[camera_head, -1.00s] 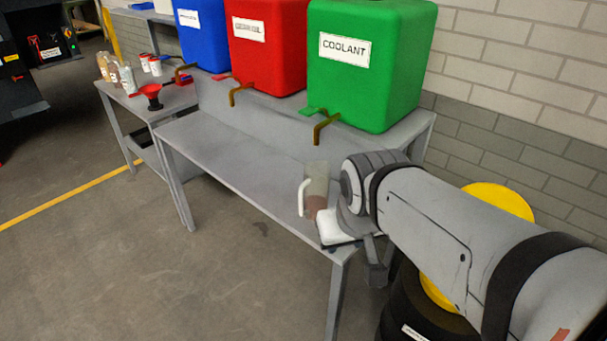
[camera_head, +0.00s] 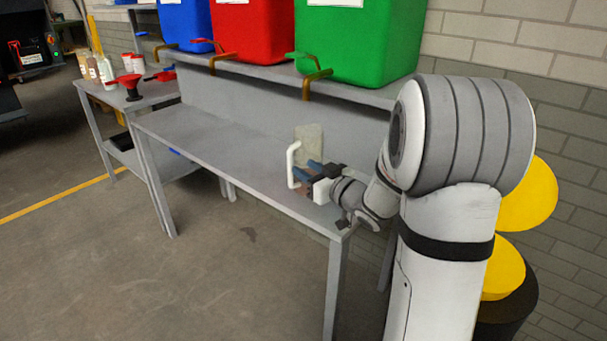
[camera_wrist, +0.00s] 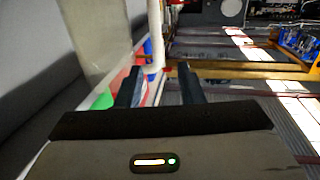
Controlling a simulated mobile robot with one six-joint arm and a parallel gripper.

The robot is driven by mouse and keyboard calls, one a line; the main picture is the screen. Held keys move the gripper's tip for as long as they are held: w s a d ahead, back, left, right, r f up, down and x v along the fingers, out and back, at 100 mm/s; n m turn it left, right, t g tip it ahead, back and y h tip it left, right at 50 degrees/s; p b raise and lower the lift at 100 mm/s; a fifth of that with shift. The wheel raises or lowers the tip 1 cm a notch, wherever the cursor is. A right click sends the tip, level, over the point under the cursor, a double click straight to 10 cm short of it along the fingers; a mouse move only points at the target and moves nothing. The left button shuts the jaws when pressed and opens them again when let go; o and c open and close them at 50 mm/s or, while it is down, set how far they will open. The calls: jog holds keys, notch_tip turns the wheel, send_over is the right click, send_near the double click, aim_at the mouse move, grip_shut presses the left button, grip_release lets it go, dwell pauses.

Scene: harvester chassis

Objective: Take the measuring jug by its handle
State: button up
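The measuring jug (camera_head: 309,142) is a clear, greyish vessel standing on the grey bench, with a white handle (camera_head: 291,165) on its left front side. My gripper (camera_head: 311,171) is at the jug's front right, its fingers pointing left toward the handle. In the wrist view the jug body (camera_wrist: 88,35) is at upper left and the handle (camera_wrist: 154,35) appears between my two spread fingertips (camera_wrist: 158,73). The gripper is open. I cannot tell whether the fingers reach around the handle or touch it. The jug's lower part is partly hidden by the gripper.
The grey bench (camera_head: 210,140) is clear to the jug's left. Blue, red (camera_head: 255,30) and green (camera_head: 358,40) tanks with taps stand on the shelf above. A side table holds bottles (camera_head: 105,68) and a red funnel (camera_head: 130,82). Yellow-lidded drums (camera_head: 530,195) stand at right.

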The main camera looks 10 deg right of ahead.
aim_at(291, 161)
jog(key=shift+y, duration=0.3)
jog(key=x, duration=0.4)
jog(key=f+x, duration=0.1)
jog(key=x, duration=0.1)
jog(key=shift+w, duration=0.45)
jog(key=shift+w+a+r, duration=0.1)
jog(key=shift+w+a, duration=0.1)
jog(key=shift+w, duration=0.3)
jog(key=shift+c, duration=0.4)
grip_shut()
